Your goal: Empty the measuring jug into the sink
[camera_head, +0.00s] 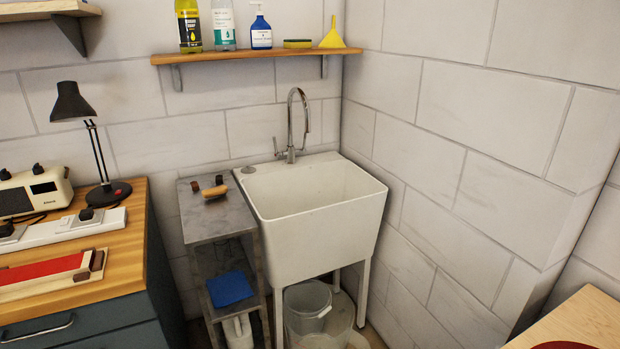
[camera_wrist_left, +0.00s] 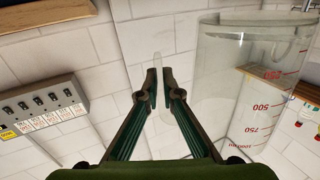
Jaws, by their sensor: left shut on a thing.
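The measuring jug (camera_wrist_left: 225,85) is clear, with red volume marks, at the right of the left wrist view. My left gripper (camera_wrist_left: 162,85) is beside it, its fingers closed on a thin clear part that looks like the jug's handle. I cannot tell how much liquid the jug holds. The white sink (camera_head: 295,245) stands in the corner in the head view, with a chrome tap (camera_head: 291,125) at its back. The jug and both grippers are outside the head view. My right gripper is not in view.
A grey side stand (camera_head: 215,222) adjoins the sink's left. A wall shelf (camera_head: 255,55) with bottles and a yellow funnel (camera_head: 332,38) hangs above. A wooden bench (camera_head: 125,225) with a black lamp (camera_head: 72,103) is at left. The visible basin is clear.

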